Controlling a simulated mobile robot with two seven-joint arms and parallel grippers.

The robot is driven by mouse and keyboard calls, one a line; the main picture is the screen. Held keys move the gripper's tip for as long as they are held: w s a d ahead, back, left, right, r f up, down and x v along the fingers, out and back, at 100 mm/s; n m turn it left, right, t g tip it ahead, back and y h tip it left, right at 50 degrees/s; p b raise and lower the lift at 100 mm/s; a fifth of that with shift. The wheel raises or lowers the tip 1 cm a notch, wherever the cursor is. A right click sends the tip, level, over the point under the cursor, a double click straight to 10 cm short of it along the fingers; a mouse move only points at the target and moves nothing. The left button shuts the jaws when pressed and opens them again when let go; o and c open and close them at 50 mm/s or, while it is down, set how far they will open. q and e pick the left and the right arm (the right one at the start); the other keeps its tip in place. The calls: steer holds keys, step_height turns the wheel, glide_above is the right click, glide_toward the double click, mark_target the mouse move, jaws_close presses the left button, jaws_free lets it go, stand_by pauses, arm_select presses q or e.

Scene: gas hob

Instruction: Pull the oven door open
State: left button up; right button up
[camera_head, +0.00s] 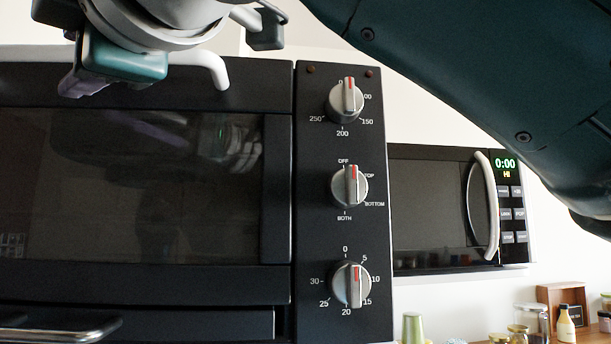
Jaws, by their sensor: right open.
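The black oven (277,180) fills the left of the head view. Its dark glass door (150,200) looks shut against the frame. The pale oven handle (205,64) runs along the top of the door, and only its curved right end shows. My right gripper (100,60) is at the top left, in front of the handle and covering the rest of it. It is open. I cannot tell whether the handle lies between its fingers or whether they touch it. My left gripper is not in view.
Three knobs (349,186) sit on the panel right of the door. A microwave (430,210) stands further right, with jars and a bottle (565,325) on the counter below. Another metal handle (60,332) shows at the lower left. My teal arm crosses the upper right.

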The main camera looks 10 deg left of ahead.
jaws_close()
stand_by(1.3)
